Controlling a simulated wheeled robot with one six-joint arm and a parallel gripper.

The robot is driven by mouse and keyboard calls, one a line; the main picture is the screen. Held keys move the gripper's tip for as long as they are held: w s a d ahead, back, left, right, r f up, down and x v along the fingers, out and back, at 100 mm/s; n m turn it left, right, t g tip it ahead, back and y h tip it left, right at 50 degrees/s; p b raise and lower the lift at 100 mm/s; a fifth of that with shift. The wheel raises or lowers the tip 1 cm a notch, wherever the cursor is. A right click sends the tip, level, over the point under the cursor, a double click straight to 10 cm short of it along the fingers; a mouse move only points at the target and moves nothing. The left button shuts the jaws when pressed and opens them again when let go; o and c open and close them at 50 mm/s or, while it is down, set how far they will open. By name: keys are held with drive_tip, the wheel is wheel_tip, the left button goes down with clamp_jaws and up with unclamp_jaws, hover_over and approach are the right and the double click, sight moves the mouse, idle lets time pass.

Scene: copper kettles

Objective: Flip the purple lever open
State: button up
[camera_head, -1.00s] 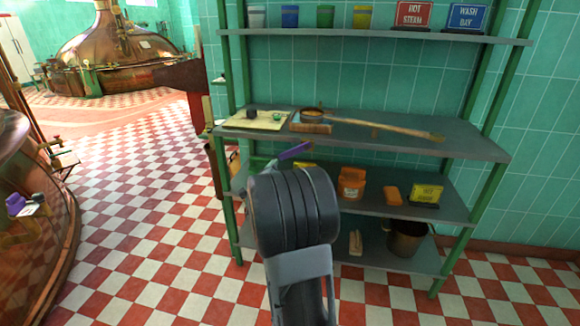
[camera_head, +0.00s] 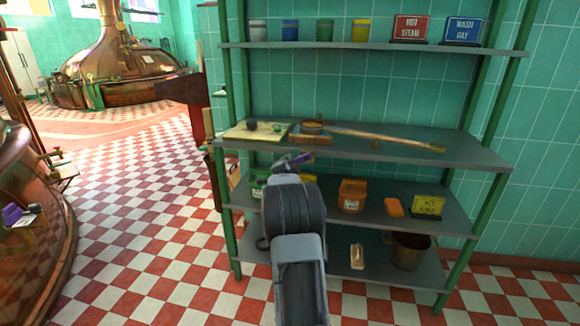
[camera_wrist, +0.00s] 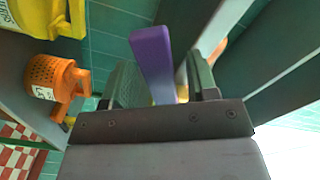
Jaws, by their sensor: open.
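A purple lever (camera_head: 301,158) shows just beyond the end of my arm, at the front edge of the shelf unit. In the wrist view the purple lever (camera_wrist: 152,62) stands between the two fingers of my gripper (camera_wrist: 160,78). The fingers are apart, with a gap visible beside the lever; I cannot tell whether either touches it. The lever's lower end and mount are hidden behind the gripper body. In the head view my gripper (camera_head: 288,170) is mostly hidden by my own wrist.
A wooden-handled tool (camera_head: 385,138) lies on the middle shelf (camera_head: 460,150). Below are an orange container (camera_head: 352,195), an orange block (camera_head: 394,207) and a yellow sign (camera_head: 427,206). A bucket (camera_head: 409,251) stands lowest. A copper kettle (camera_head: 40,260) with another purple part (camera_head: 12,214) is left. The checkered floor is clear.

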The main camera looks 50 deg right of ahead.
drive_tip(key=shift+w+d, duration=0.1)
drive_tip(key=shift+d, duration=0.05)
clamp_jaws()
idle(0.5)
